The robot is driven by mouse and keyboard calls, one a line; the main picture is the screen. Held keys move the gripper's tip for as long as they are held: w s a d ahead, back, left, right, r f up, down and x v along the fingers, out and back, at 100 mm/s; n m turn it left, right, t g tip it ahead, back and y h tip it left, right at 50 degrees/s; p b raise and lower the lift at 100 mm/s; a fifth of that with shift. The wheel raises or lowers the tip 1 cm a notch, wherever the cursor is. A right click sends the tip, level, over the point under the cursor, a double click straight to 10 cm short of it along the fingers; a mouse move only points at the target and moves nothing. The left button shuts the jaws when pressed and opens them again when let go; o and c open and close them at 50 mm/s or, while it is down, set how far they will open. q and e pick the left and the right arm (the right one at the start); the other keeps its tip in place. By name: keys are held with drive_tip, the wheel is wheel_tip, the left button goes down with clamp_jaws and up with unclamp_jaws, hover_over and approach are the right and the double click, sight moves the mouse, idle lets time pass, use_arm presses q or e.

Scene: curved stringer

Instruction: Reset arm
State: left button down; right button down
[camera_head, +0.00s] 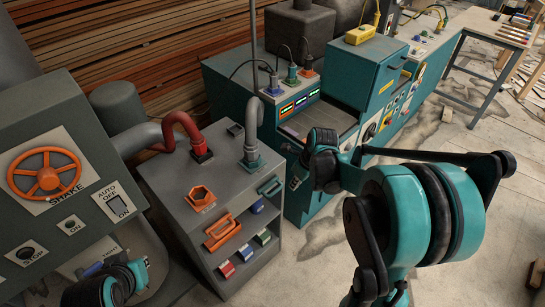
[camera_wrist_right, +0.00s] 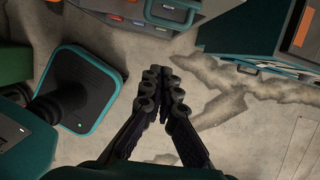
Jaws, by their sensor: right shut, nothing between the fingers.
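My right arm, teal and black, comes in from the right in the head view, held up in front of the machines. Its gripper (camera_head: 296,178) points down beside the teal machine, small and partly hidden by the wrist. In the right wrist view the two black fingers of this gripper (camera_wrist_right: 163,78) lie close together, shut and empty, above the bare floor. Part of my left arm (camera_head: 108,284) shows at the bottom left of the head view, by the grey machine; its fingers cannot be made out clearly.
A grey machine (camera_head: 60,130) with an orange handwheel (camera_head: 44,174) stands at the left. A grey cabinet (camera_head: 180,195) with orange handles and a red hose stands in the middle. A teal machine (camera_head: 235,85) is behind. A table (camera_head: 485,25) stands far right. Concrete floor (camera_head: 475,110) is open at right.

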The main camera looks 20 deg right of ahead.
drive_tip(key=s+a+r+n+t, duration=0.1)
drive_tip(key=s+a+r+n, duration=0.2)
drive_tip(key=n, duration=0.7)
drive_tip(key=s+a+r+n+t+h, duration=0.1)
drive_tip(key=s+a+r+n, duration=0.2)
drive_tip(key=s+n, duration=0.3)
drive_tip(key=s+a+r+n+t, duration=0.2)
drive_tip(key=s+a+n, duration=0.3)
drive_tip(key=n, duration=1)
drive_tip(key=shift+s+r, duration=0.25)
drive_tip(key=shift+r, duration=0.35)
